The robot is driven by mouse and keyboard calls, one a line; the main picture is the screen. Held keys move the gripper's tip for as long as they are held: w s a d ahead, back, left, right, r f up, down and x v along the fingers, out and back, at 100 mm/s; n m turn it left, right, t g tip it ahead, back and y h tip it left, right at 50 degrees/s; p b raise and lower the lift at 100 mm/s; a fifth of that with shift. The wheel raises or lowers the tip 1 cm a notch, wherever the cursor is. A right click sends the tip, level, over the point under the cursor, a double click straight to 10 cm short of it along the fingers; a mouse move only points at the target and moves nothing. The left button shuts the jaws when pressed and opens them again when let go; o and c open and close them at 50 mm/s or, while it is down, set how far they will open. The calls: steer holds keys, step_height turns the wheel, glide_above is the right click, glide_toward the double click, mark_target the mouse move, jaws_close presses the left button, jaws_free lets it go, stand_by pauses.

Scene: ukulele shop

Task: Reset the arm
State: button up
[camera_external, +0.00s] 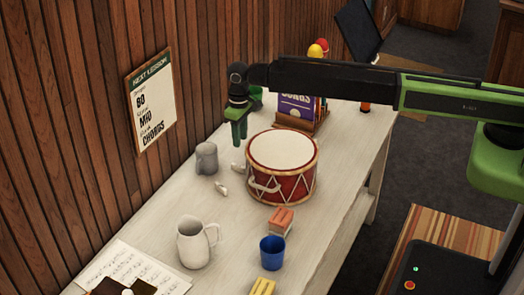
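My gripper (240,132) hangs pointing down at the end of my outstretched black and green arm (335,82). It is over the far part of the white table, above and left of the red drum. No object shows between the fingers. They look close together, but they are too small and dark to tell whether they are open or shut. The arm reaches across the table from the right, passing in front of the book stand.
The red drum (282,163) stands mid-table (170,213). Nearby are a grey mug (206,158), white pitcher (194,243), blue cup (272,253), orange block (282,221) and songbook stand (300,115). Sheet music (118,268) lies at the front left. The wood wall (75,120) borders the table's left.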

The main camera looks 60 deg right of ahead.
steer(key=s+d+m, duration=0.1)
steer(key=s+d, duration=0.3)
steer(key=d, duration=0.4)
steer(key=s+d+m, duration=0.1)
steer(key=s+d, duration=0.2)
steer(key=d, duration=0.4)
steer(key=s+d+n, duration=0.1)
steer(key=s+d, duration=0.4)
steer(key=s, duration=0.7)
steer(key=s+d+n, duration=0.1)
steer(key=s+d, duration=0.4)
steer(key=s, duration=0.7)
steer(key=shift+s, duration=0.25)
steer(key=shift+o, duration=0.5)
